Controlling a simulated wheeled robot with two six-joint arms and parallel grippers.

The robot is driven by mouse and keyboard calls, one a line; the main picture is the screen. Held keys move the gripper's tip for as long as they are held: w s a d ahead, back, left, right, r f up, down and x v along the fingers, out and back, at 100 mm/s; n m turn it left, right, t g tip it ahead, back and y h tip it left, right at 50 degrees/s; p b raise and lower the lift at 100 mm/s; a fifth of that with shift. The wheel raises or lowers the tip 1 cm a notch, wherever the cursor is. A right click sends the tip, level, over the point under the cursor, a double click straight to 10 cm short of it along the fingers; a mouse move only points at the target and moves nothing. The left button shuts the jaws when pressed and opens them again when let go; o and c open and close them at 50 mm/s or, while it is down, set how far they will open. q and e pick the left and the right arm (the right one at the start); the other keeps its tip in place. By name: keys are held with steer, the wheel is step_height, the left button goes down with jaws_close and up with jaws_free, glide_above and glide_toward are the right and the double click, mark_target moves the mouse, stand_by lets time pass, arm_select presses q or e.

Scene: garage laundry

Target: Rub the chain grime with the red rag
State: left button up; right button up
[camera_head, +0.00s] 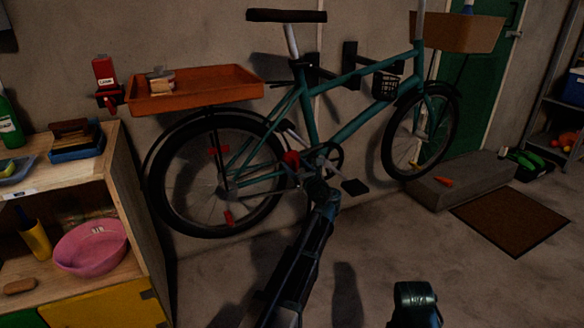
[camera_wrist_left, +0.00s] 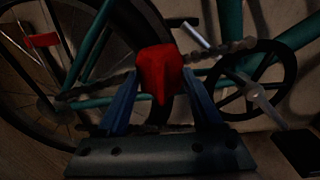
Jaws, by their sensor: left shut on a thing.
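The red rag (camera_head: 291,158) is a small bunched cloth in front of the bicycle's chain, just left of the crank. My left gripper (camera_head: 304,168) is shut on it. The left wrist view shows the rag (camera_wrist_left: 161,72) between the two blue fingers of the gripper (camera_wrist_left: 160,98). The chain (camera_wrist_left: 228,49) runs from the rear hub to the chainring and passes behind the rag. The rag overlaps the chain in view; I cannot tell if they touch. Grime is hard to tell from the dark chain, and the part behind the rag is hidden.
The teal bicycle (camera_head: 351,127) stands along the wall; its pedal (camera_head: 355,187) sits right of my gripper. An orange tray (camera_head: 195,97) is above the rear wheel. A wooden shelf (camera_head: 136,190) stands at left. The floor at lower right is mostly clear around a brown mat (camera_head: 510,217).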

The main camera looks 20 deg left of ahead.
arm_select(q)
steer(key=shift+w+d+r, duration=0.25)
steer(key=shift+w+d, duration=0.35)
steer(key=shift+w, duration=0.15)
steer(key=shift+s+a+f, duration=0.2)
steer(key=shift+s+a, duration=0.3)
steer(key=shift+s, duration=0.15)
steer(key=shift+s+a+f, duration=0.2)
steer(key=shift+s+a, duration=0.25)
steer(key=shift+s, duration=0.2)
steer(key=shift+s+a, duration=0.1)
steer(key=shift+s+a+f+b, duration=0.15)
steer(key=shift+s+a+b, duration=0.15)
steer(key=shift+s+a, duration=0.25)
steer(key=shift+s+a+f+b, duration=0.15)
steer(key=shift+s+a+b, duration=0.1)
steer(key=shift+s+a, duration=0.25)
